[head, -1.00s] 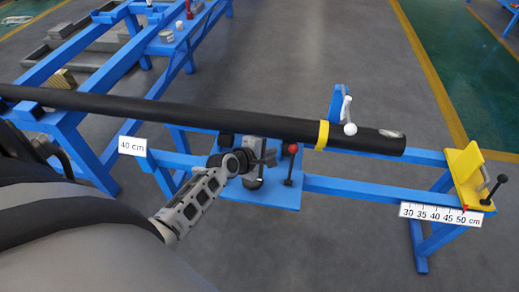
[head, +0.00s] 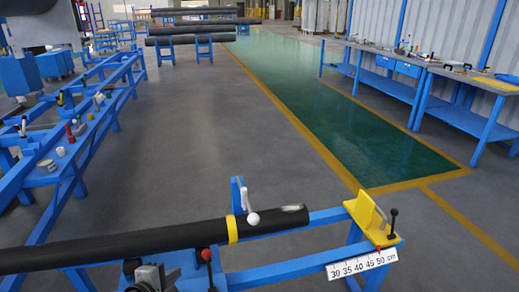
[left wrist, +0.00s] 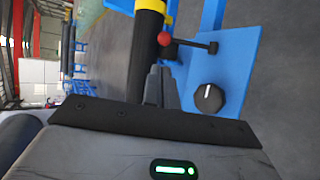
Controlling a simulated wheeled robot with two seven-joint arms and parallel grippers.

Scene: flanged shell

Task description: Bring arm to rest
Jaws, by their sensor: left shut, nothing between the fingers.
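My left gripper (left wrist: 160,88) is shut and empty in the left wrist view, its fingers pressed together. In the head view only a small part of it shows at the bottom edge, close to the grey fitting on the blue stand. The black pipe (head: 130,245) with a yellow band (head: 232,230) lies across the stand; it also shows beyond the fingers in the left wrist view (left wrist: 146,55). A red-knobbed lever (left wrist: 164,39) and a black round knob (left wrist: 209,98) on a blue plate (left wrist: 235,65) are near the fingers. My right gripper is not in view.
The blue rail ends at a yellow stop (head: 366,214) above a white scale (head: 362,264). A white-knobbed clamp lever (head: 252,218) stands behind the pipe. Blue racks (head: 95,115) are at left, workbenches (head: 450,88) at right.

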